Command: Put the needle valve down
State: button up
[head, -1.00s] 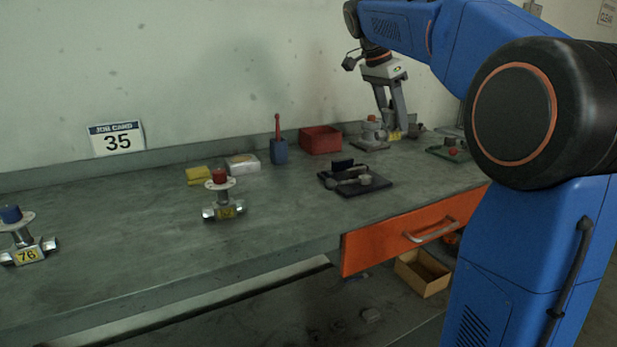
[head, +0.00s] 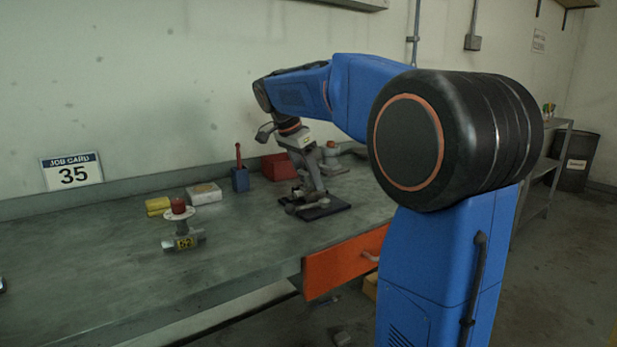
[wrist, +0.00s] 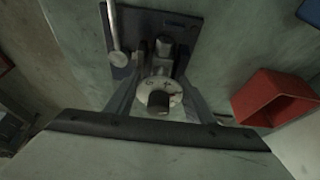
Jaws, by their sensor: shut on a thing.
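My gripper (head: 314,190) is low over a dark plate (head: 335,208) with a clamp-like fixture on it, near the bench's right part. In the wrist view my gripper (wrist: 163,52) is shut on the needle valve (wrist: 158,98), a small metal body with a pale round dial and a dark knob. The valve is at the near edge of the dark plate (wrist: 188,18). A lever (wrist: 113,30) with a round end lies on the plate beside it. I cannot tell whether the valve touches the plate. In the head view the fingers mostly hide it.
A red-topped valve (head: 180,228) with a yellow tag stands to the left on the bench. Behind are a yellow block (head: 157,206), a white box (head: 204,193), a blue holder (head: 240,179) and a red bin (head: 278,167). An orange drawer (head: 340,262) is below.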

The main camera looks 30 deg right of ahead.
jog(key=shift+s+f, duration=0.1)
jog(key=shift+f, duration=0.35)
jog(key=shift+f, duration=0.3)
jog(key=o, duration=1.4)
jog(key=shift+r, duration=0.4)
jog(key=v, duration=1.2)
jog(key=shift+r, duration=0.35)
